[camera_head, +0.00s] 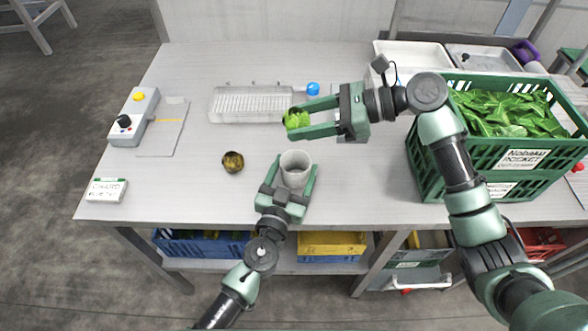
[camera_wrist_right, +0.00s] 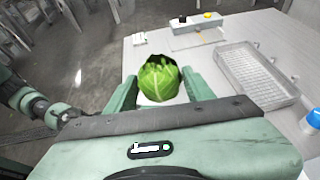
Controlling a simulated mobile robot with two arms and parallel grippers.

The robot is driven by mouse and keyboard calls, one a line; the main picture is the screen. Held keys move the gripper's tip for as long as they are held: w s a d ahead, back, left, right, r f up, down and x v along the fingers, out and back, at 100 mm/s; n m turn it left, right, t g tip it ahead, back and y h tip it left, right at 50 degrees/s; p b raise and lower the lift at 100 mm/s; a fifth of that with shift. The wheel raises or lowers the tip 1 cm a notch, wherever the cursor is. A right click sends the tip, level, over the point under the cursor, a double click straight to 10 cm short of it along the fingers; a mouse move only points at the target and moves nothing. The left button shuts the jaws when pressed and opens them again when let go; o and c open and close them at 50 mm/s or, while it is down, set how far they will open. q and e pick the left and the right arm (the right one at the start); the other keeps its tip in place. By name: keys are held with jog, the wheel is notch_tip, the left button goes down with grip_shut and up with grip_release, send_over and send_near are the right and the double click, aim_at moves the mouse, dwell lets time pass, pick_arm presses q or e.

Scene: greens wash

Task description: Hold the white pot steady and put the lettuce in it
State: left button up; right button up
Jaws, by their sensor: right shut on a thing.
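The lettuce (camera_head: 297,119) is a small bright green head. My right gripper (camera_head: 297,120) is shut on it and holds it above the table, up and beyond the white pot in the head view. The right wrist view shows the lettuce (camera_wrist_right: 159,80) between the two fingers. The white pot (camera_head: 296,163) stands upright on the table near the front edge, with its mouth open upward. My left gripper (camera_head: 296,174) has one finger on each side of the pot; whether they press on it, I cannot tell.
A brownish round head (camera_head: 233,162) lies left of the pot. A clear ridged tray (camera_head: 250,104) and a blue-capped item (camera_head: 313,89) are behind. A green crate of leaves (camera_head: 505,165) stands right. A control box (camera_head: 134,117) is left. The front left table is mostly free.

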pick_arm(q)
jog(key=c, duration=0.8)
pick_arm(e)
send_over(303, 161)
jog(key=s, duration=0.3)
jog(key=shift+w+a+f, duration=0.1)
jog(key=shift+f, duration=2.7)
jog(key=shift+w+a+f, duration=0.1)
jog(key=shift+f, duration=2.65)
pick_arm(q)
jog(key=shift+s+d+r, duration=0.1)
jog(key=shift+s, duration=0.05)
pick_arm(e)
jog(key=shift+s+d+f, duration=0.15)
jog(key=shift+s+f, duration=0.05)
jog(key=shift+f, duration=0.55)
jog(key=o, duration=1.5)
jog(key=shift+s+f, duration=0.1)
jog(key=r, duration=1.1)
jog(key=shift+w+r, duration=0.3)
